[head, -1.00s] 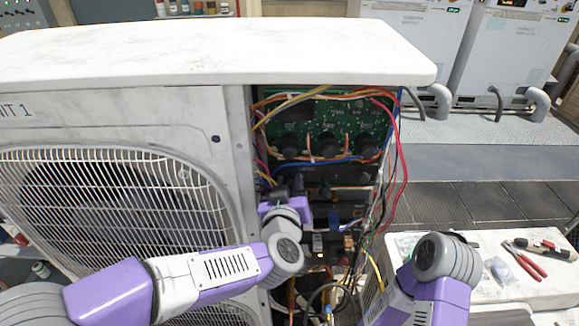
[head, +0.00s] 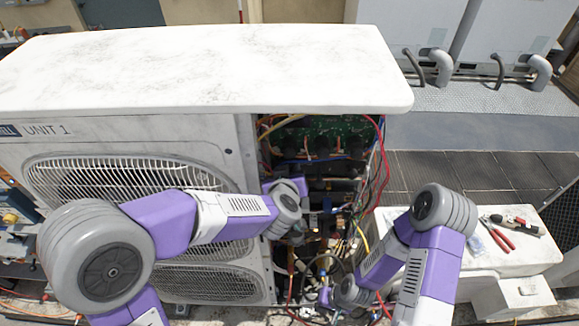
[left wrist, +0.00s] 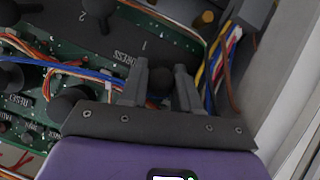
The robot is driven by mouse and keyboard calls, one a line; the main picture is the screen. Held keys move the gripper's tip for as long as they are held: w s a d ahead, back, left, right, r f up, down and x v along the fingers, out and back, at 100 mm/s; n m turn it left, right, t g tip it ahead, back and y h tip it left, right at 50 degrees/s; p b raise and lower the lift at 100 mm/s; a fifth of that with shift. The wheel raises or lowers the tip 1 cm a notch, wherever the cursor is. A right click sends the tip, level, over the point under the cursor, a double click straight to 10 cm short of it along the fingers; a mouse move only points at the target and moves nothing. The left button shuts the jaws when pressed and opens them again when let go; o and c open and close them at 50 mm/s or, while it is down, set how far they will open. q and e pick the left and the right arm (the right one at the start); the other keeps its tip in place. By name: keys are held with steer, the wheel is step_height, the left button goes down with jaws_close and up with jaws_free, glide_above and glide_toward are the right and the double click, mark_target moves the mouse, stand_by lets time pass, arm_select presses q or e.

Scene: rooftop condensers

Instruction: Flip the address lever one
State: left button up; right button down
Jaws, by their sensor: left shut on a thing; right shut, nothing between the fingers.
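The address lever one (left wrist: 160,78) is a dark rounded knob on a green circuit board (left wrist: 60,68), beside a printed "1" and partly legible "ADDRESS" lettering. In the left wrist view my left gripper (left wrist: 161,90) has its two grey fingers closed around this knob. Another dark lever (left wrist: 98,14) stands near a printed "2". In the head view my left gripper (head: 284,187) reaches into the open bay of the condenser (head: 150,130); its fingertips cannot be made out there. My right gripper (head: 328,296) is shut and empty, low in front of the bay.
Loose red and yellow wires (head: 384,165) hang along the bay's right side. Coloured wires (left wrist: 215,65) run near the left fingers. A white table (head: 530,255) with red-handled pliers (head: 500,236) stands at right. The grey floor (head: 450,175) behind it is clear.

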stand_by(0.5)
arm_select(q)
steer(key=o, duration=1)
steer(key=p+v, duration=0.1)
steer(key=v, duration=0.6)
steer(key=shift+s+r, duration=0.2)
steer(key=shift+r, duration=0.05)
